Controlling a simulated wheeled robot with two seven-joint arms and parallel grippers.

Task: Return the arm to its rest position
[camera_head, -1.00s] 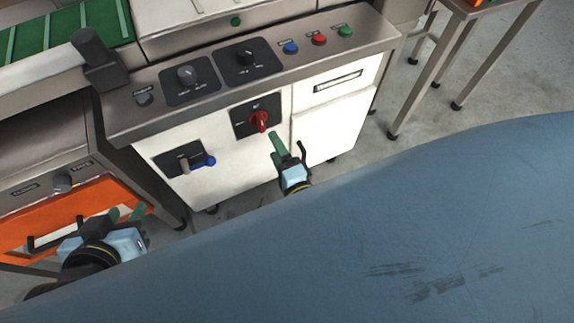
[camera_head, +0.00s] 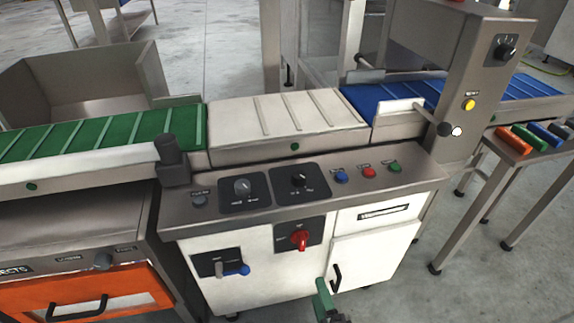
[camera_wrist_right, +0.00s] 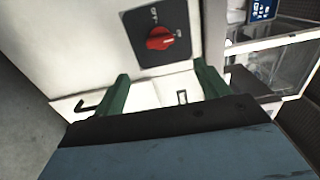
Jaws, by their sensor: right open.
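My right gripper (camera_head: 326,303) shows at the bottom of the head view, with a green finger in front of the white cabinet (camera_head: 262,275). In the right wrist view its two green fingers (camera_wrist_right: 160,88) are spread apart with nothing between them. The red rotary switch (camera_head: 300,238) on the cabinet front is above and left of the gripper in the head view, apart from it. The switch also shows in the right wrist view (camera_wrist_right: 160,39), beyond the fingers. My left gripper is outside both current views.
A control panel (camera_head: 325,206) with knobs and coloured buttons runs above the cabinet. The cabinet door has a black handle (camera_head: 336,278). Behind are green (camera_head: 90,138), white and blue conveyor belts. An orange drawer (camera_head: 85,297) is at lower left. Open floor (camera_head: 480,262) lies at right.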

